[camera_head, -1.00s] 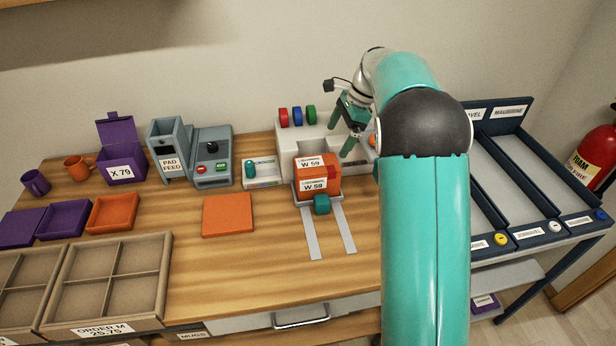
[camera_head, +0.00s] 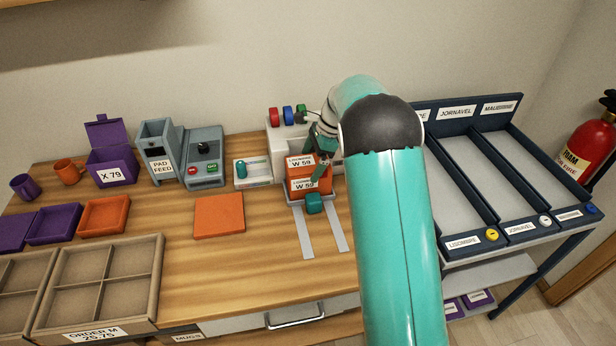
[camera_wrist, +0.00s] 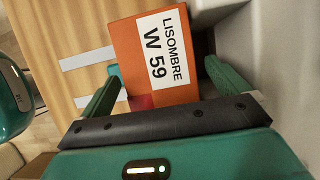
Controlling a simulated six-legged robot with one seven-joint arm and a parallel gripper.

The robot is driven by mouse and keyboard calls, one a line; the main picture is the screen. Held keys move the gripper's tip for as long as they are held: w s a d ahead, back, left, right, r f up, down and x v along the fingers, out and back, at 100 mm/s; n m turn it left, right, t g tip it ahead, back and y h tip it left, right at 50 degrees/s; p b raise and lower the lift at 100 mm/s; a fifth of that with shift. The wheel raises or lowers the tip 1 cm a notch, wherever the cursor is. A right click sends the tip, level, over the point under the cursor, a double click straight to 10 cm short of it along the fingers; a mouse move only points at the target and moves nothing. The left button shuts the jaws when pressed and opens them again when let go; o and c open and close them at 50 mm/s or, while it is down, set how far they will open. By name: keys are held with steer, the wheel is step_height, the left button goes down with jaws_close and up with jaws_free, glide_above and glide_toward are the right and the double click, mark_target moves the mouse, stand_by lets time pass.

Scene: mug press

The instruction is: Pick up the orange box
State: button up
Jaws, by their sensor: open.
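The orange box (camera_head: 297,183), labelled LISOMBRE W 59 on its top and front, sits in a small tray at the front of the white machine. My gripper (camera_head: 319,172) is over the box's right side in the head view and partly covers it. In the wrist view the orange box (camera_wrist: 124,45) lies between the two green fingers of my gripper (camera_wrist: 165,85), which are spread wide. Whether either finger touches the box cannot be told.
The white machine (camera_head: 286,137) with coloured rings stands right behind the box. A teal-and-white holder (camera_head: 252,175) is to its left. An orange flat panel (camera_head: 219,217) lies on the wooden table (camera_head: 240,265). The blue rack (camera_head: 455,180) stands to the right.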

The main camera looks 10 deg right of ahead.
steer(key=shift+x, duration=2.2)
steer(key=shift+a, duration=0.15)
steer(key=c, duration=1.2)
